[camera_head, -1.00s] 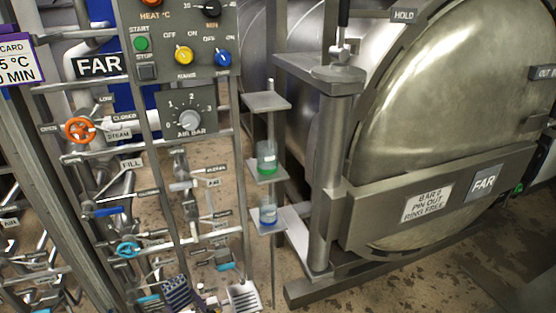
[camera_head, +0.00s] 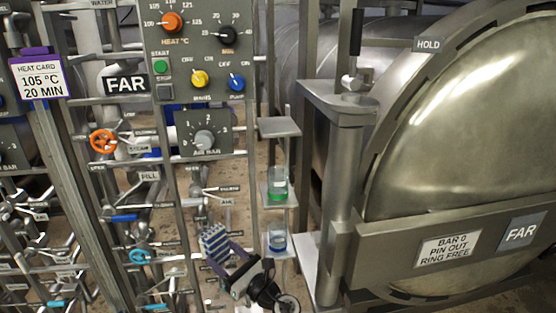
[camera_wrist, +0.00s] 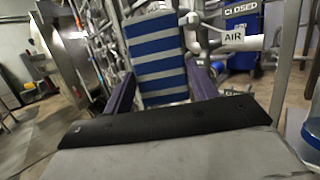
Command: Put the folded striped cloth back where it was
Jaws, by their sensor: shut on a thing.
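The folded striped cloth (camera_head: 214,241), blue and pale grey, is held upright in front of the pipe rack, left of the jar stand. My gripper (camera_head: 222,255) is shut on it, with a purple finger beside it. In the wrist view the cloth (camera_wrist: 157,60) stands between the two purple fingers (camera_wrist: 162,92), its stripes running across. Its lower end is hidden behind the dark gripper edge. The top shelf (camera_head: 279,127) of the stand is bare.
A jar with green liquid (camera_head: 278,186) and a jar with blue liquid (camera_head: 277,239) stand on lower shelves. The control panel (camera_head: 200,50), valve handles such as the orange wheel (camera_head: 103,141), and the large steel door (camera_head: 470,130) surround the stand.

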